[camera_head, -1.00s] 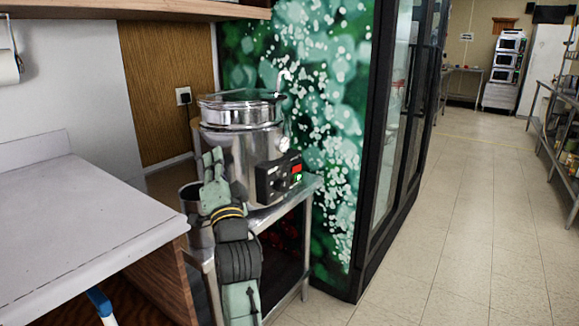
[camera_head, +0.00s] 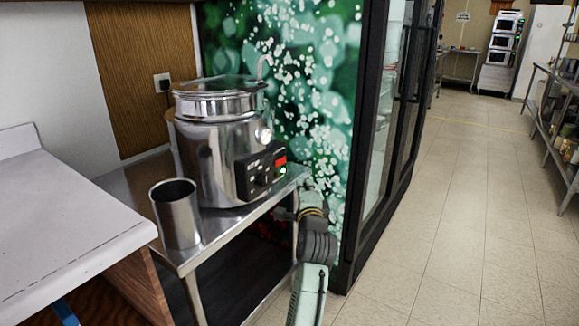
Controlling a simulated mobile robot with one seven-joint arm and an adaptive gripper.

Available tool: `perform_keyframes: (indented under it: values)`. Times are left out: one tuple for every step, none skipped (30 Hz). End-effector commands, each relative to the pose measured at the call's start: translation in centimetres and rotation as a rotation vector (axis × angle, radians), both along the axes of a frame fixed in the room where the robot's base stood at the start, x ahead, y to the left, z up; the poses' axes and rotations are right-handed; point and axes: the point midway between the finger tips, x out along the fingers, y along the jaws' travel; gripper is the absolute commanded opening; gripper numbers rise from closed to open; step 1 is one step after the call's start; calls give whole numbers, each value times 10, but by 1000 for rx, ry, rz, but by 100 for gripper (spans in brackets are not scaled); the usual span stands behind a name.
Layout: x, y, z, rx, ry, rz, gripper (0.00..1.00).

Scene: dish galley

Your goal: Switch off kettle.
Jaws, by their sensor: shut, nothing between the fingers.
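The kettle is a large shiny steel pot (camera_head: 212,150) with a lid, standing on a steel side table. Its black control box (camera_head: 254,176) faces front right and carries dark knobs. A red switch (camera_head: 280,158) sits at the box's upper right, with a small green-and-white light (camera_head: 283,170) just under it. My gripper (camera_head: 308,190) is right of the table's front right corner, a little below and right of the switch, and looks apart from it. It is shut and empty. It shows small against the patterned panel, so its fingertips are hard to make out.
A steel cup (camera_head: 176,214) stands on the side table (camera_head: 222,222), left of the kettle. A white counter (camera_head: 62,218) is at left. A glass-door fridge (camera_head: 385,140) stands close on the right, behind my arm. The tiled floor (camera_head: 455,230) at right is open.

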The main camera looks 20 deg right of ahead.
Motion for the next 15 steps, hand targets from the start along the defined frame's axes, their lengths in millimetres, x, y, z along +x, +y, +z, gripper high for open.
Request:
perform_keyframes:
  values:
    - [0,0,0,-1,-1,0,0]
    - [1,0,0,-1,-1,0,0]
    - [2,0,1,-1,-1,0,0]
    - [3,0,1,-1,-1,1,0]
    - [5,-1,2,-1,-2,1,0]
    - [9,-2,2,-1,-2,1,0]
    - [13,-3,2,0,-1,1,0]
    - [17,-4,2,-1,-1,1,0]
    - [24,-6,3,-1,-1,1,0]
    - [29,-7,3,-1,-1,1,0]
    - [35,-9,3,-1,-1,1,0]
    - [43,-12,4,-1,-1,0,0]
    - [50,-13,4,-1,-1,0,0]
    - [56,-15,3,-2,1,0,0]
    - [64,-17,4,-2,0,1,0]
